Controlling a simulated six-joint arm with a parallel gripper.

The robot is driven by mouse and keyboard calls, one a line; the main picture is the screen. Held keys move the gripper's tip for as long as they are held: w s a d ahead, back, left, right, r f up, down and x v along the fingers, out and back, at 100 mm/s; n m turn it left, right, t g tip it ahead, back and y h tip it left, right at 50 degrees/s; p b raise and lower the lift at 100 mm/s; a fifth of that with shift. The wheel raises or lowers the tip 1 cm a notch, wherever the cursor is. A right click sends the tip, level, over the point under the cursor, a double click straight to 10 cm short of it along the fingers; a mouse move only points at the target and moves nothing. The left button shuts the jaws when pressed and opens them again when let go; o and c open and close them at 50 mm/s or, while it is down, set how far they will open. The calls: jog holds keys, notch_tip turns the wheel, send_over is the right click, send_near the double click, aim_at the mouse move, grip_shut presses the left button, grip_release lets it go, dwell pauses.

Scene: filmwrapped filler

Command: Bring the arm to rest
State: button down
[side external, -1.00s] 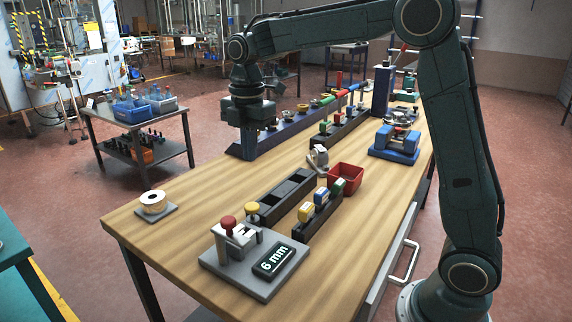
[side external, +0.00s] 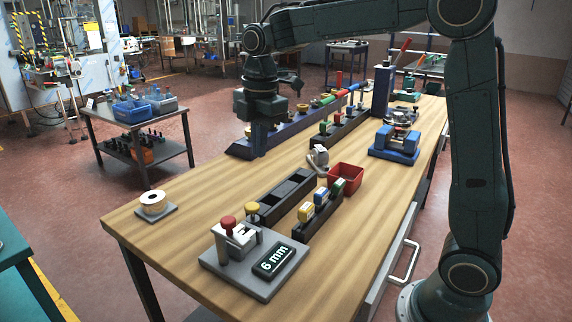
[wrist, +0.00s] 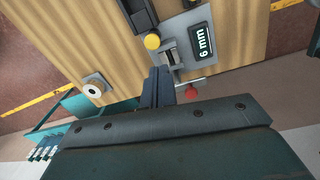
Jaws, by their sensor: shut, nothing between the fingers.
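My gripper (side external: 259,152) hangs over the wooden table near its far left edge, fingers pointing down. It is shut and empty. In the side view it overlaps the end of the long blue rack (side external: 290,130); I cannot tell the exact gap between them. In the wrist view the closed dark fingers (wrist: 157,72) show in front of the gauge block area, with nothing between them.
A grey fixture with a "6 mm" display (side external: 272,262) and red knob (side external: 228,222) stands at the table's front. Behind it are a dark tray (side external: 283,196), a rack of coloured blocks (side external: 320,208), a red bin (side external: 346,178) and a blue fixture (side external: 394,152). A white roll (side external: 153,201) sits front left.

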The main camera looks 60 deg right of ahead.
jog(key=s+f+m+t, duration=0.1)
jog(key=s+m+t, duration=0.3)
jog(key=s+m, duration=1.2)
jog(key=s, duration=0.8)
jog(key=shift+a+t, duration=0.25)
jog(key=shift+t, duration=0.15)
